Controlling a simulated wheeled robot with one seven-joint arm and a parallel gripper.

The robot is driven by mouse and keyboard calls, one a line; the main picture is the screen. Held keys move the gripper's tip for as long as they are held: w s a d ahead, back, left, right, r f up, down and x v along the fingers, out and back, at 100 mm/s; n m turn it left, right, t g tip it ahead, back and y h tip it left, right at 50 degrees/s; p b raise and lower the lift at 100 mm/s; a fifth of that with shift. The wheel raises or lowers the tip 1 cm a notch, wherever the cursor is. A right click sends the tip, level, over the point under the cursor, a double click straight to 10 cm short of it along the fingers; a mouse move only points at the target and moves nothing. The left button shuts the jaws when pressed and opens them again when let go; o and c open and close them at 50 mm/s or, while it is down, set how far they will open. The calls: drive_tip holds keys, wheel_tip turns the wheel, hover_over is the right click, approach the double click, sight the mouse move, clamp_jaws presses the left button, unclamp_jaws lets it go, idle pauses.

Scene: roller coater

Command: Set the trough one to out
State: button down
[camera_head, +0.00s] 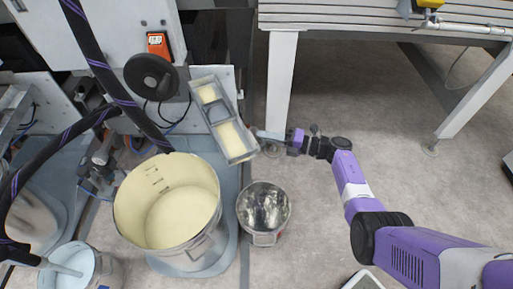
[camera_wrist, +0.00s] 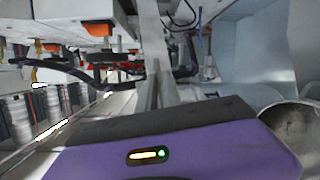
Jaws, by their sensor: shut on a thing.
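The trough (camera_head: 243,157) is a long narrow grey tray with cream liquid in it, split by a grey divider. In the head view it lies at a slant beside the machine's white panel, its near end by the large cream bucket. My gripper (camera_head: 257,134) reaches in from the right and is shut on the trough's right side near its near end. The exact contact is too small to see. In the wrist view my purple and black gripper body fills the bottom and hides much of the grip.
A large cream-lined bucket (camera_head: 128,207) stands left of the trough's near end. A small metal bucket (camera_head: 263,231) stands below my gripper. A black handwheel (camera_head: 138,88) and an orange device (camera_head: 154,50) are on the machine. A table leg (camera_head: 279,90) stands behind; floor at right is clear.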

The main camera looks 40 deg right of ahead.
drive_tip(key=shift+w+d+n+g+y+b, duration=0.2)
drive_tip(key=shift+d+n+g+y+b, duration=0.1)
drive_tip(key=shift+d+b, duration=0.55)
drive_tip(key=shift+d, duration=0.25)
drive_tip(key=c, duration=1.5)
unclamp_jaws()
drive_tip(key=shift+a, duration=0.1)
drive_tip(key=shift+s, duration=0.1)
drive_tip(key=p+v, duration=0.1)
drive_tip(key=v, duration=0.6)
drive_tip(key=shift+s+d, duration=0.2)
drive_tip(key=shift+d, duration=0.1)
